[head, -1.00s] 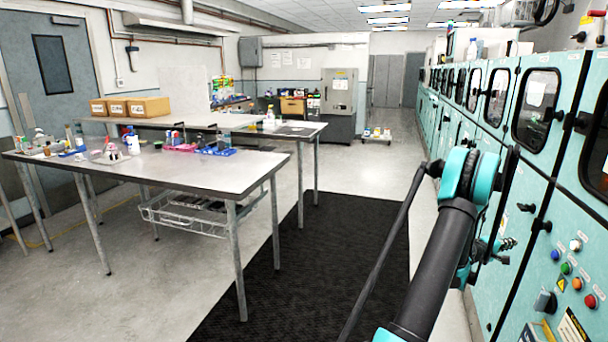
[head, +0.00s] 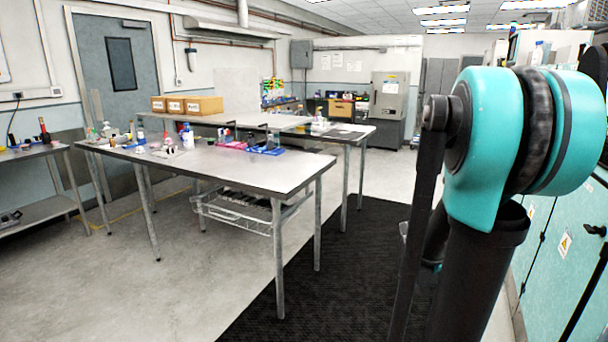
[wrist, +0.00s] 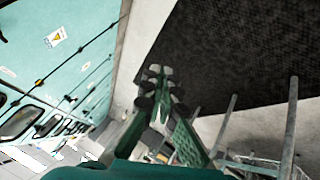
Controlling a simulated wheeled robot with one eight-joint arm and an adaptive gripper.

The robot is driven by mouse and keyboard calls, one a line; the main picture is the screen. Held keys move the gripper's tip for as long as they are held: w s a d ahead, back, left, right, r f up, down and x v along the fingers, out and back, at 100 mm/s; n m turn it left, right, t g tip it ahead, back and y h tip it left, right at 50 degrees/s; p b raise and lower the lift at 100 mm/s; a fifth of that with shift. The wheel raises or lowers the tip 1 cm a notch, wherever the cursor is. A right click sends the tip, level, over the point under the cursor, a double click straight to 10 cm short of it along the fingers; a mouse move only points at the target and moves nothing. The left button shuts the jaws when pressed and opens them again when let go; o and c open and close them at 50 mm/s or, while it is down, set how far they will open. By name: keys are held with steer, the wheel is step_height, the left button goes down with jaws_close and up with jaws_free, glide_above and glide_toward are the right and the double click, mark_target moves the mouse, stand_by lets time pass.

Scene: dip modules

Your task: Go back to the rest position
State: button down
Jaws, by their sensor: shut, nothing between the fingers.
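My gripper (wrist: 157,88) shows in the wrist view, with its dark and green fingers together and nothing held. It hangs in free air, with the floor and a black mat (wrist: 235,45) beyond it. In the head view my arm rises large at the right, bent at a teal joint. My gripper is mostly hidden behind the arm there.
A long metal table (head: 225,172) with small bottles and blue and pink trays stands left of the arm. A black mat (head: 300,295) lies on the floor beside it. Teal cabinets (head: 560,240) line the right side. A side bench (head: 35,152) stands far left.

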steer(key=s+a+f+y, duration=0.2)
steer(key=s+a+y, duration=0.1)
steer(key=s+a, duration=0.4)
steer(key=s+a+f+n+g+y, duration=0.1)
steer(key=s+a+f+y, duration=0.2)
steer(key=s+a, duration=0.4)
steer(key=a, duration=0.7)
steer(key=shift+f+n, duration=0.15)
steer(key=shift+n, duration=0.15)
steer(key=shift+s, duration=0.1)
